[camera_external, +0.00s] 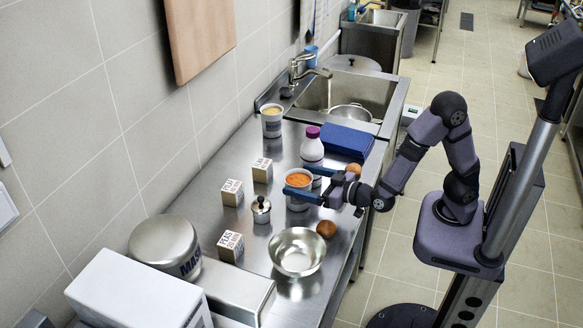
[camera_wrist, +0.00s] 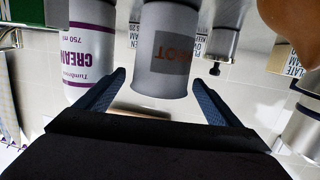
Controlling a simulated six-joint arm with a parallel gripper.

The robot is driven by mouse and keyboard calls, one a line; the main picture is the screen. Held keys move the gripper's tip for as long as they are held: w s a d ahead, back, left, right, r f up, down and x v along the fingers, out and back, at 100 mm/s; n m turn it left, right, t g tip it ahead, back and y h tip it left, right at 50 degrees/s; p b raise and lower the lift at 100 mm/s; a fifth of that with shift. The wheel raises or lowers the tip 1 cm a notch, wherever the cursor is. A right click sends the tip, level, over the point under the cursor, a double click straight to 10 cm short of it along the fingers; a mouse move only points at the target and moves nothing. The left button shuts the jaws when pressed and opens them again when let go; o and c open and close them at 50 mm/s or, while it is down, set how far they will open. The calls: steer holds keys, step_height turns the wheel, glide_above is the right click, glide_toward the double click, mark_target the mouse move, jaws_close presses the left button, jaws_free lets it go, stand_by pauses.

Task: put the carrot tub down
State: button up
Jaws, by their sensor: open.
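The carrot tub (camera_external: 298,203), a white tub with orange contents, stands upright on the steel counter (camera_external: 212,208). In the wrist view its grey-white side with a dark label shows as the tub (camera_wrist: 166,60) between my two blue fingers. My gripper (camera_external: 309,182) is open, with one finger on each side of the tub. A gap shows between the tub and the fingers in the wrist view.
A purple-capped cream bottle (camera_external: 312,150) stands close behind the tub. A metal shaker (camera_external: 261,210), several labelled boxes (camera_external: 232,192), a steel bowl (camera_external: 298,252) and a brown egg-like item (camera_external: 326,229) are nearby. A blue box (camera_external: 347,139) and another tub (camera_external: 271,122) stand toward the sink.

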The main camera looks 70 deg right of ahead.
steer(key=b+v, duration=0.6)
steer(key=b, duration=0.5)
steer(key=shift+s, duration=0.15)
steer(key=shift+s, duration=0.1)
stand_by(0.3)
